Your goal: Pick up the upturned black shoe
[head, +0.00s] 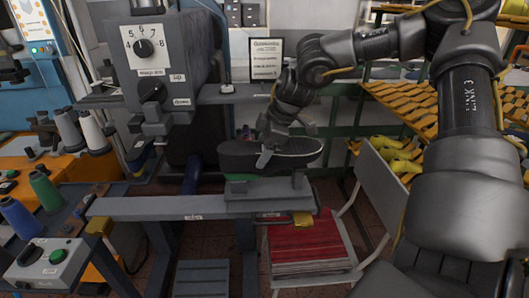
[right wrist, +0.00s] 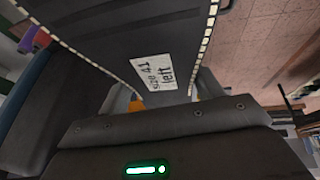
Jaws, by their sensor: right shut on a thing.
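The black shoe (head: 240,162) is in the middle of the head view, over a grey stand (head: 272,190) on the bench. Its flat side with a pale edge faces up. I cannot tell whether it touches the stand. My right gripper (head: 265,158) comes down from above and is shut on the shoe; its fingers hide part of the shoe. In the right wrist view the shoe's dark surface (right wrist: 110,25) fills the upper part, with pale stitching along the edges and a white label (right wrist: 153,74) reading "size 41 left". My left gripper is not in view.
A grey machine (head: 160,60) with a dial stands left of the shoe. A narrow grey bench (head: 150,208) runs below it. A chair (head: 345,235) with red sheets (head: 300,240) is at front right. Racks with yellow shapes (head: 400,155) stand behind. Thread spools (head: 45,190) are at left.

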